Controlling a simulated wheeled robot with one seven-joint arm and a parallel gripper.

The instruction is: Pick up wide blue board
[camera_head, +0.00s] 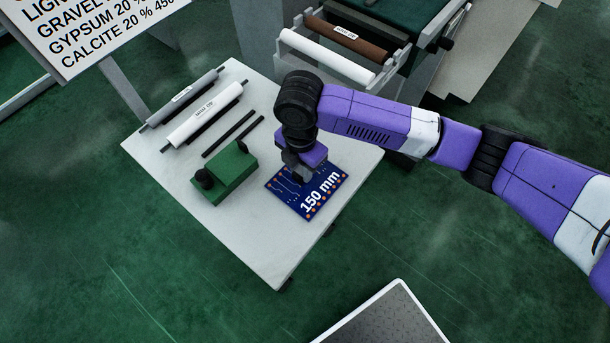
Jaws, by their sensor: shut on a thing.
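The wide blue board (290,198) is a flat, dark blue circuit board marked "150 mm", with pale traces and orange pads. It is over the right part of the light grey table (250,240). My gripper (301,174) comes down on the board's upper edge and is shut on it. The fingertips and the gripped edge are mostly hidden by the wrist. I cannot tell whether the board touches the table or is slightly above it.
A green block with black knobs (232,170) stands left of the board. Grey and white rollers (203,115) and thin black rods (228,134) lie at the table's back left. A machine with white and brown rollers (326,57) stands behind. A grey-topped surface (390,318) is at the bottom.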

